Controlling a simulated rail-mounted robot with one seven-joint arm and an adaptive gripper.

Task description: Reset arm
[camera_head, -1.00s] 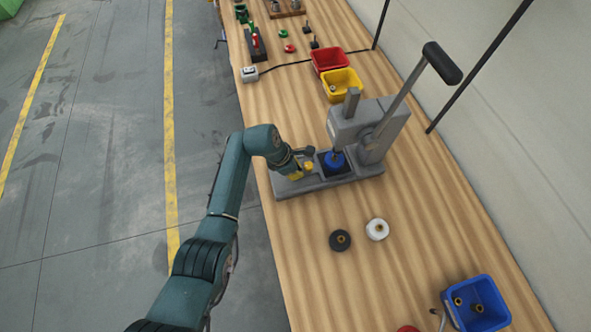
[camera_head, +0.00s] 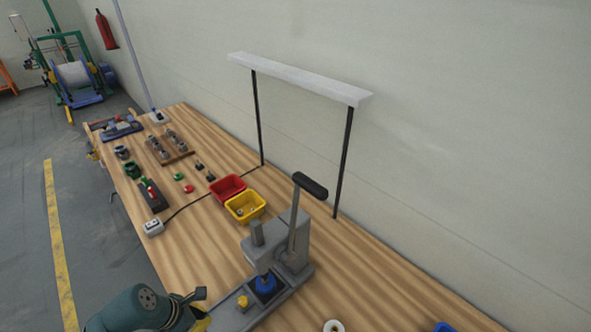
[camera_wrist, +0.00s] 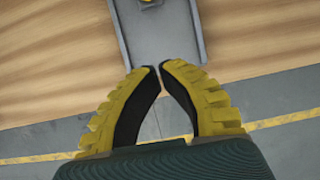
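My arm (camera_head: 135,308) shows at the bottom left of the head view, with the yellow fingers of my gripper (camera_head: 203,322) partly cut off by the frame edge. They are beside the near left end of the grey lever press (camera_head: 280,243). In the wrist view, the tips of my gripper (camera_wrist: 160,68) meet, with nothing visible between them. They point at the end of the press's grey base (camera_wrist: 163,40). A yellow piece (camera_head: 243,302) and a blue part (camera_head: 264,286) sit on the press base.
A red bin (camera_head: 227,187) and a yellow bin (camera_head: 245,207) stand behind the press on the wooden bench (camera_head: 195,250). A black-posted frame with a white top bar (camera_head: 300,79) rises at the wall. A white ring (camera_head: 334,326) lies at the front.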

